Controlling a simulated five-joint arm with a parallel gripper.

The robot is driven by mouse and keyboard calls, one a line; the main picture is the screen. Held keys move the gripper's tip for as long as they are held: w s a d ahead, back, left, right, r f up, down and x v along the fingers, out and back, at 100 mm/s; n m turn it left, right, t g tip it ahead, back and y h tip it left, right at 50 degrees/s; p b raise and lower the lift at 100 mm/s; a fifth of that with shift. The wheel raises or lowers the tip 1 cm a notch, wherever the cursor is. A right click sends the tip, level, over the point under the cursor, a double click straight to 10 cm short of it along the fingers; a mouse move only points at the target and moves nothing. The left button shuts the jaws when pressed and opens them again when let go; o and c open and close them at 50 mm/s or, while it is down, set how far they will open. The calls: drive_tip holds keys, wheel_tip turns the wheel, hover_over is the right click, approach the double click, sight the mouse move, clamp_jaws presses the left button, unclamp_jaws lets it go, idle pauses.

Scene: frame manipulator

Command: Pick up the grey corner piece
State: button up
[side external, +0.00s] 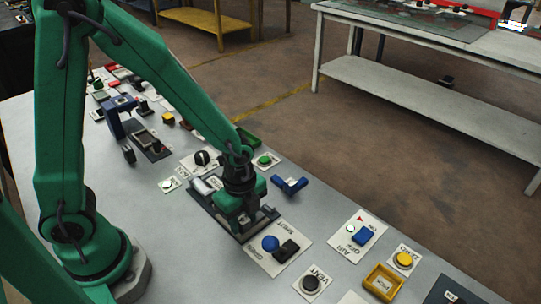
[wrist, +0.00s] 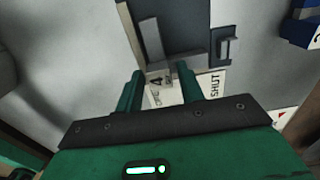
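My gripper (side external: 242,222) is low over a dark grey fixture (side external: 217,214) on the table in the side view, which hides what lies under it. In the wrist view, the two green fingers of my gripper (wrist: 161,76) stand apart. A small grey piece marked 4 (wrist: 157,79), apparently the grey corner piece, shows between their tips. Whether the fingers touch it cannot be told. The fixture also shows ahead of the fingers in the wrist view (wrist: 190,38), with a light grey bar (wrist: 152,40) on it.
A white SHUT plate with a blue knob (side external: 270,243) and a dark block (side external: 286,251) is close in front. A black VENT button (side external: 310,284) and a yellow tray (side external: 382,282) are nearer the front.

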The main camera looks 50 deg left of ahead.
sight(243, 219)
clamp_jaws()
drive_tip(key=shift+r, duration=0.2)
wheel_tip(243, 219, up, 10)
drive_tip(key=shift+f, duration=0.15)
idle(0.5)
idle(0.4)
